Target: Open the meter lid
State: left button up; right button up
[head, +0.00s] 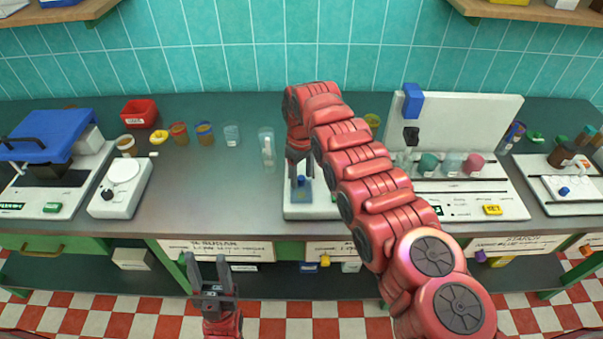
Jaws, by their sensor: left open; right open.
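Which device is the meter is not clearly marked. A white device (325,211) sits at the middle of the bench, partly hidden by my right arm. A small blue part (302,182) shows on it. My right gripper (300,178) points down over this device, open, with its fingers around or just above the blue part; I cannot tell if they touch. At the far left, a white device (68,195) with a green display carries a blue cover (52,136) with a dark handle. My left gripper (208,264) is open and empty, in front of the bench's front edge.
A white scale (121,190) stands left. Cups, a red bin (139,113) and a clear cylinder (267,145) line the back. Right of my arm stands a white station with an upright panel (463,110) and jars. The bench (215,195) is clear left of centre.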

grip_shut()
dwell(1.4)
